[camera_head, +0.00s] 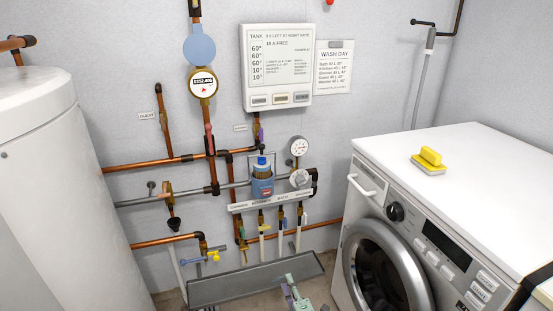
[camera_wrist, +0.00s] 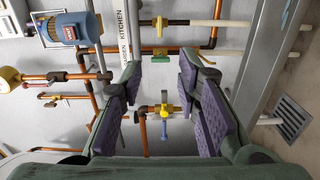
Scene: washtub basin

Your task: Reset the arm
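My gripper (camera_head: 291,293) shows small at the bottom middle of the head view, in front of the grey trough. In the wrist view my gripper (camera_wrist: 160,75) has its two green fingers with purple pads spread well apart. Nothing is held between them. Through the gap I see copper pipe and a brass valve with a blue handle (camera_wrist: 164,128), apart from the fingers and farther off. The wrist view is turned sideways. Most of my arm is out of view.
A grey trough (camera_head: 215,291) lies below the pipes and valves. A blue pump (camera_head: 262,187) sits on the pipework. A white tank (camera_head: 50,200) stands left. A floor drain (camera_wrist: 291,117) shows.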

